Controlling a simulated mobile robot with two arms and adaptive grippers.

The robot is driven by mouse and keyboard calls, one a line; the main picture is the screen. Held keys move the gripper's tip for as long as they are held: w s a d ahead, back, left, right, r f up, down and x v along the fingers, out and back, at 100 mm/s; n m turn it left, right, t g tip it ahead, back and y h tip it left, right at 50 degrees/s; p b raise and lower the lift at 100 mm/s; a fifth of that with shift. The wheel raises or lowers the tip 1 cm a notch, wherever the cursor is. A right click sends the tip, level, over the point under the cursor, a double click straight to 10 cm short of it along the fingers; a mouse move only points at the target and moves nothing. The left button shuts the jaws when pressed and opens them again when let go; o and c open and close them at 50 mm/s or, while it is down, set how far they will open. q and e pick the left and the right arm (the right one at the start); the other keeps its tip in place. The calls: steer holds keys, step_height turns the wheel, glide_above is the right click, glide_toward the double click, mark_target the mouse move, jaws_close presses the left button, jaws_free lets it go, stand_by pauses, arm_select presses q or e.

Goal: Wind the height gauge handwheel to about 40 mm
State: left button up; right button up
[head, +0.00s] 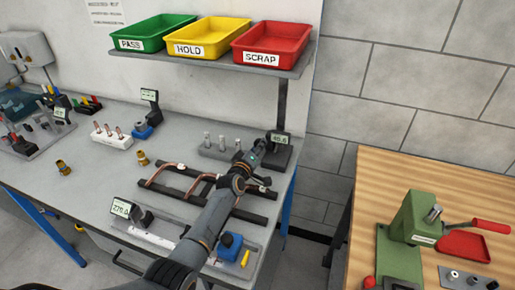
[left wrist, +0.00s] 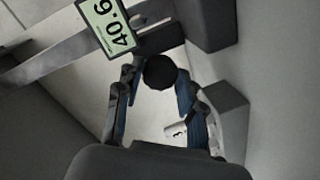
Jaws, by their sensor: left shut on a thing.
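The height gauge (head: 281,156) stands at the right end of the grey bench, with a dark body and a small lit display. In the left wrist view the display (left wrist: 108,23) reads 40.6. The handwheel (left wrist: 160,72) is a dark round knob just below the display. My left gripper (head: 265,149) reaches the gauge from the front. In the left wrist view its two fingers stand on either side of the handwheel and are shut on it. In the head view the gripper and arm hide the handwheel. My right gripper is in neither view.
A black rack with bent copper tubes (head: 205,187) lies just left of my arm. A grey block with pins (head: 216,152) stands left of the gauge. A shelf with green, yellow and red trays (head: 270,45) hangs above. A wooden table with a green press (head: 403,240) stands at right.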

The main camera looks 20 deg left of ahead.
arm_select(q)
steer(key=o, duration=1.1)
steer(key=shift+f, duration=0.1)
steer(key=shift+o, duration=0.3)
steer(key=shift+s+d, duration=0.1)
steer(key=shift+s, duration=0.35)
steer(key=s, duration=0.3)
steer(key=s+r, duration=0.1)
steer(key=s, duration=0.3)
steer(key=s+r, duration=0.1)
steer(key=s, duration=0.3)
steer(key=shift+a, duration=0.35)
